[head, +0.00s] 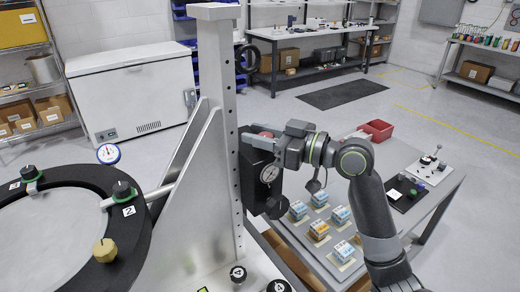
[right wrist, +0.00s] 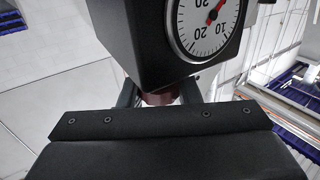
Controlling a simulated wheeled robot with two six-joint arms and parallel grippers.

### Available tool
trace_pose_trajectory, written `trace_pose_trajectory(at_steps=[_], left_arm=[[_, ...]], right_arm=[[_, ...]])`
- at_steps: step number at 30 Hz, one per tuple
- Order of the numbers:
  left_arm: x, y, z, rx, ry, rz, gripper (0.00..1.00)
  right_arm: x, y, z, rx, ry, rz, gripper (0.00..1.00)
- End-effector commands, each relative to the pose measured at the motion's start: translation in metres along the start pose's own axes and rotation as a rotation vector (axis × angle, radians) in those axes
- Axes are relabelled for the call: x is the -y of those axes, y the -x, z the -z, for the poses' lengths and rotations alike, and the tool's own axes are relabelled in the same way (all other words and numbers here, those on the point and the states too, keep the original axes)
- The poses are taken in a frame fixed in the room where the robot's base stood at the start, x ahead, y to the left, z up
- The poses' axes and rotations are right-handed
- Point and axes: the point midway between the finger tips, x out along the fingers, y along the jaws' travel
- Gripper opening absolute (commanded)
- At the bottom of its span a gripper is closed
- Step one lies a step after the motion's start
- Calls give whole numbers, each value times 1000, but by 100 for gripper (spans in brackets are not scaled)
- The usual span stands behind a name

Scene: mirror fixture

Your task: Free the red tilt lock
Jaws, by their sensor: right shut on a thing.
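The red tilt lock (head: 264,133) is a small red knob on the black block (head: 250,180) at the upright metal post. My right gripper (head: 262,143) reaches it from the right and is shut on it, covering most of it. In the right wrist view the lock is a dark red cylinder (right wrist: 158,98) under the block, between my two fingers (right wrist: 160,92). A white dial (head: 269,173) with a red needle sits on the block; it shows large in the right wrist view (right wrist: 207,22). My left gripper is not in view.
The post (head: 222,110) and its bracket stand left of my right arm. A round black-rimmed mirror mount (head: 135,225) with numbered knobs is at left. A grey table (head: 390,235) at right holds several small boxes, a red bin (head: 376,130) and a black tray.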

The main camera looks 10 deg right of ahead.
Motion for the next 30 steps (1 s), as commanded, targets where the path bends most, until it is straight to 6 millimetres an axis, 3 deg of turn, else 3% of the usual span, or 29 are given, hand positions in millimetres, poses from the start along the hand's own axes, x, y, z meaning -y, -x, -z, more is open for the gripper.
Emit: trace_pose_trajectory(at_steps=[1, 12, 21, 30], left_arm=[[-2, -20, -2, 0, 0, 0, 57], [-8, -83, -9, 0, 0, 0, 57], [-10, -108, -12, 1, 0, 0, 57], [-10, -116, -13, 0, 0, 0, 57]], right_arm=[[-2, 0, -8, -1, 8, 39, 7], [4, 0, -6, -3, 4, 376, 7], [7, 2, -2, -4, 1, 586, 7], [9, 3, 0, -2, 0, 689, 7]])
